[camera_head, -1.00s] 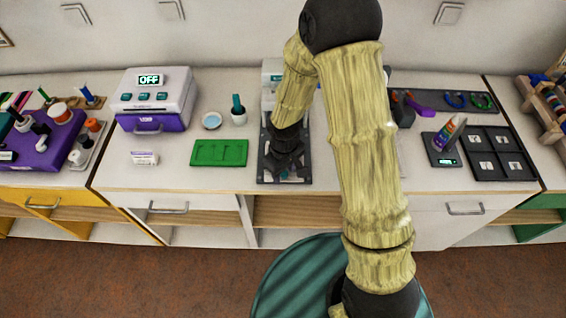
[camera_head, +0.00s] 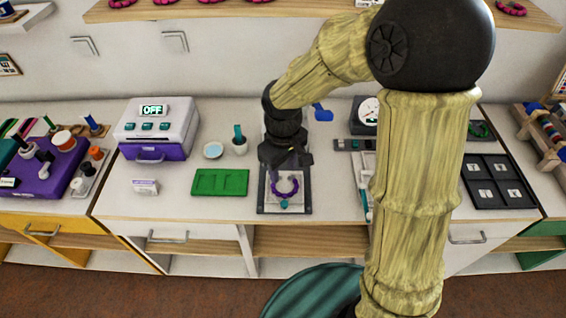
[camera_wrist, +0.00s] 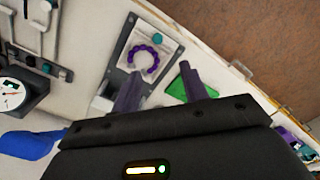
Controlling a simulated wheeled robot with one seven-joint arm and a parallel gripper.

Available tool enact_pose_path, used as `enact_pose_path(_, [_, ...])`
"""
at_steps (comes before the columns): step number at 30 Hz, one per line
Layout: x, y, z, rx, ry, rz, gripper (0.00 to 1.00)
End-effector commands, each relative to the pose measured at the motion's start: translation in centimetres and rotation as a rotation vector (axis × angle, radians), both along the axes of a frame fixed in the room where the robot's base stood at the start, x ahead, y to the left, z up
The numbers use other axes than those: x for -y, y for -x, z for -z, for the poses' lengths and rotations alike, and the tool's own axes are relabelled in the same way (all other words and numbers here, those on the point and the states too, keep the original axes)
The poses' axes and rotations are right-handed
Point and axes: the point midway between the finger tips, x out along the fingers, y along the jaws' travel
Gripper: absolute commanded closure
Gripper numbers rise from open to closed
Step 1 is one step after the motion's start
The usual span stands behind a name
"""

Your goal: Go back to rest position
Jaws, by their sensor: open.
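My gripper (camera_head: 290,160) is above the grey-framed board (camera_head: 264,200) in the head view. It is open and nothing is between its fingers. In the wrist view the two purple-grey fingers (camera_wrist: 162,88) are spread apart. A purple bead ring (camera_head: 274,188) with a gap lies on the board's pale plate, apart from the fingers. The ring also shows in the wrist view (camera_wrist: 131,58), with a teal knob (camera_wrist: 157,38) beside it. My arm hides part of the counter's right side in the head view.
A green tray (camera_head: 220,183) lies left of the board. A white and purple machine (camera_head: 157,127) reading OFF stands further left. A black four-cell tray (camera_head: 497,181) is at right. A shelf (camera_head: 230,11) overhangs the back. A dial gauge (camera_head: 369,110) stands behind.

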Motion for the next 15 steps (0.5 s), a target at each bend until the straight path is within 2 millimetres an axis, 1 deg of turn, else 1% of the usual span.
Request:
enact_pose_path(1, [-0.01, 0.02, -0.47, 0.0, 0.0, -0.001, 0.56])
enact_pose_path(4, [-0.05, 0.05, -0.86, -0.001, -0.001, -0.001, 0.56])
enact_pose_path(15, [-0.05, 0.05, -0.85, -0.001, 0.0, -0.001, 0.56])
